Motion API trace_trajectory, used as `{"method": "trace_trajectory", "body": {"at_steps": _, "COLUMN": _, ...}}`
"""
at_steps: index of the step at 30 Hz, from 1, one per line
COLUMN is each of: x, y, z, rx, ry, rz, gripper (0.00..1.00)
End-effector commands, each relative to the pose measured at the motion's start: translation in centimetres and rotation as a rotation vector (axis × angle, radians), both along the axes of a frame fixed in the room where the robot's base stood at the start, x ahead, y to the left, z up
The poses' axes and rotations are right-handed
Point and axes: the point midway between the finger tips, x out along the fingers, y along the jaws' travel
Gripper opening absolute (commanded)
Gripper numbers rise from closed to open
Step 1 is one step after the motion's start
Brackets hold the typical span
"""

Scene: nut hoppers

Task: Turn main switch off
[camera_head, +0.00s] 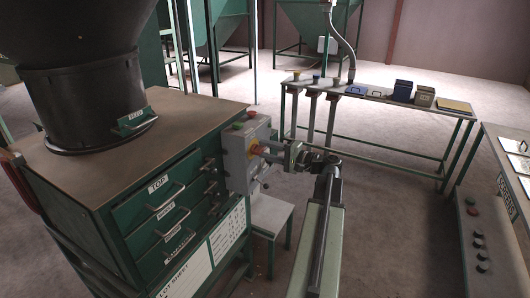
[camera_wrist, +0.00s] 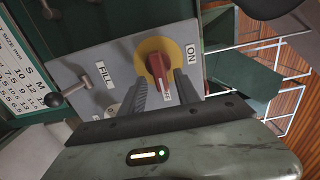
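The main switch is a red rotary handle (camera_wrist: 157,70) on a yellow disc (camera_wrist: 143,48), mounted on a grey panel (camera_wrist: 115,55). An ON label (camera_wrist: 191,51) is to the right of the disc. Another label, partly hidden, lies below the handle. In the head view the switch (camera_head: 254,149) is on the grey box (camera_head: 236,166) at the cabinet's corner. My gripper (camera_wrist: 162,78) points at the switch, with one finger on each side of the handle. Gaps show between the fingers and the handle, so it looks open. My gripper (camera_head: 272,151) partly covers the switch in the head view.
A lever with a dark knob (camera_wrist: 53,99) and a FILL label (camera_wrist: 104,75) are left of the switch. The green drawer cabinet (camera_head: 125,210) stands left of the box. A stool (camera_head: 268,214) is below it. A narrow bench (camera_head: 385,105) stands behind.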

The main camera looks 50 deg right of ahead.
Motion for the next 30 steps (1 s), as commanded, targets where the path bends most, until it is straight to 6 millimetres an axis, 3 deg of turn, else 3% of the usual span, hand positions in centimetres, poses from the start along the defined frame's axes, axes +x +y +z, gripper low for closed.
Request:
{"method": "trace_trajectory", "body": {"at_steps": 8, "x": -0.8, "y": -0.3, "z": 0.1, "rx": 0.0, "ry": -0.002, "rz": -0.002, "gripper": 0.38}}
{"method": "trace_trajectory", "body": {"at_steps": 19, "x": -7.1, "y": -1.7, "z": 0.0, "rx": 0.0, "ry": -0.001, "rz": -0.002, "gripper": 0.38}}
{"method": "trace_trajectory", "body": {"at_steps": 30, "x": -7.9, "y": -1.9, "z": 0.0, "rx": 0.0, "ry": -0.001, "rz": -0.001, "gripper": 0.38}}
